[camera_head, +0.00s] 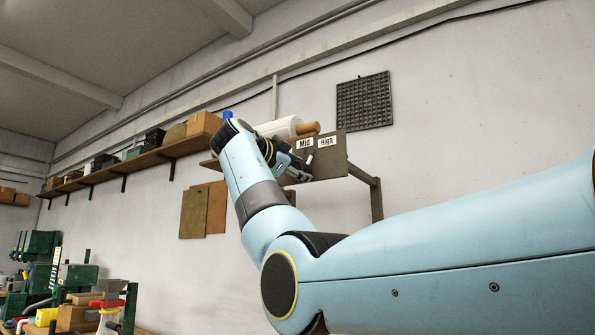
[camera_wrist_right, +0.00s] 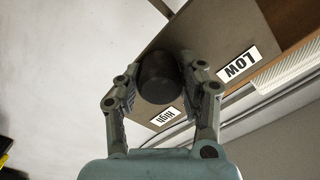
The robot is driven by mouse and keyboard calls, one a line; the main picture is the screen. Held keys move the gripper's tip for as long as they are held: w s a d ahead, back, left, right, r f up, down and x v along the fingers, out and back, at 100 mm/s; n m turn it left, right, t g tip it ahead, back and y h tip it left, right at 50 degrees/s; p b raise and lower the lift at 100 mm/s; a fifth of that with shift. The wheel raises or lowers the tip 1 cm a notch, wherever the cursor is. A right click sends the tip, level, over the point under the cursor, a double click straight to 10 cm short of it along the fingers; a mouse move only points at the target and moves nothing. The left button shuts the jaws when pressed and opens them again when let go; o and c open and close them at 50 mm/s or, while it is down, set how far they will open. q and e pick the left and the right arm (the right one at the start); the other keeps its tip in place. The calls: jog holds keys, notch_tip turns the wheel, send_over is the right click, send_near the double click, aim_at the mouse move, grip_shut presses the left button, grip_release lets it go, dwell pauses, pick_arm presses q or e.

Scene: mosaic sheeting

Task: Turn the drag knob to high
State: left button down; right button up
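The panel (camera_head: 329,161) is a brown board on the wall, with a "Mid" label (camera_head: 304,143) and a "High" label (camera_head: 326,141) in the head view. The right wrist view shows the "LOW" label (camera_wrist_right: 238,65) and the "High" label (camera_wrist_right: 166,116) upside down. The dark round drag knob (camera_wrist_right: 160,78) sits between the fingers of my right gripper (camera_wrist_right: 160,62), which press close on its two sides. In the head view my right gripper (camera_head: 300,168) is at the panel's front and hides the knob. The knob's pointing direction is not clear. My left gripper is not in view.
A white roll (camera_head: 280,128) and a wooden cylinder (camera_head: 308,128) lie behind the panel. A long shelf (camera_head: 150,158) with boxes runs along the wall to the left. A dark grid (camera_head: 364,101) hangs above right. Bare wall lies right of the panel.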

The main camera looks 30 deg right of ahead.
jog(key=o, duration=0.4)
jog(key=v, duration=1.2)
jog(key=shift+f, duration=0.1)
